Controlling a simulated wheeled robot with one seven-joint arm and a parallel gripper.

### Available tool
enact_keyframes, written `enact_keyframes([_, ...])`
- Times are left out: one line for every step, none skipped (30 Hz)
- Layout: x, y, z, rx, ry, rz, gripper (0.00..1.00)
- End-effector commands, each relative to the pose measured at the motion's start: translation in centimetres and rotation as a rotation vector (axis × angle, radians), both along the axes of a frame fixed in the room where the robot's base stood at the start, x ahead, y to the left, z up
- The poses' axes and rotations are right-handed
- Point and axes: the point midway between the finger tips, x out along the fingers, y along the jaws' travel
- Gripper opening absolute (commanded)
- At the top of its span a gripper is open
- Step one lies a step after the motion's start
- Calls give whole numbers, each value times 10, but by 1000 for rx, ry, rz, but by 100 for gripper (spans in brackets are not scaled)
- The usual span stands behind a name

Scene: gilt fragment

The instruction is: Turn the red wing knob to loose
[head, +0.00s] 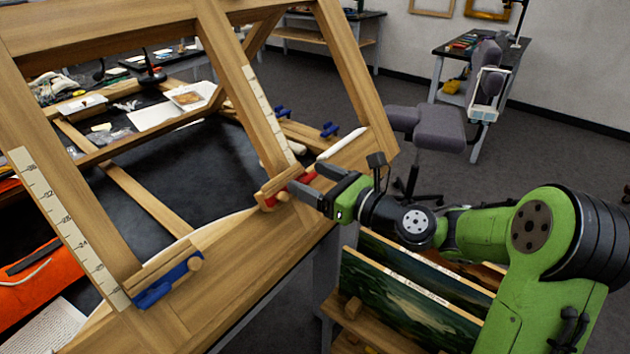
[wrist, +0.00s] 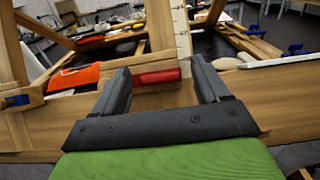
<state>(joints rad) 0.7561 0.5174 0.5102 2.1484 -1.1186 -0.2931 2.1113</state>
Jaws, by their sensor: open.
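The red wing knob (head: 290,190) sits on a wooden block at the lower end of the frame's middle upright, by a white ruler strip. In the wrist view the red knob (wrist: 157,77) lies horizontally between my two fingers, a little beyond or level with their tips. My gripper (head: 310,183) is open around it in the head view, with the green and dark hand coming from the right. Contact cannot be told.
A blue knob (head: 168,280) sits on the left upright's block. Smaller blue knobs (head: 330,130) are on the far side. A white object (head: 341,143) lies on the rail near my gripper. Paintings (head: 410,290) stand in a rack below my arm.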

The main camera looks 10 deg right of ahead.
Motion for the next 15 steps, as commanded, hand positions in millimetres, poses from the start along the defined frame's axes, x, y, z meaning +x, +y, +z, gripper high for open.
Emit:
enact_keyframes([0,0,0,0,0,0,74])
enact_keyframes([0,0,0,0,0,0,70])
enact_keyframes([0,0,0,0,0,0,64])
enact_keyframes([0,0,0,0,0,0,59])
enact_keyframes([0,0,0,0,0,0,55])
enact_keyframes([0,0,0,0,0,1,48])
enact_keyframes([0,0,0,0,0,1,44])
enact_keyframes([0,0,0,0,0,1,39])
enact_keyframes([0,0,0,0,0,1,33])
enact_keyframes([0,0,0,0,0,1,28])
enact_keyframes([0,0,0,0,0,1,24])
enact_keyframes([0,0,0,0,0,1,18])
enact_keyframes([0,0,0,-1,1,1,18])
enact_keyframes([0,0,0,-1,0,1,18])
enact_keyframes([0,0,0,-2,-1,2,18])
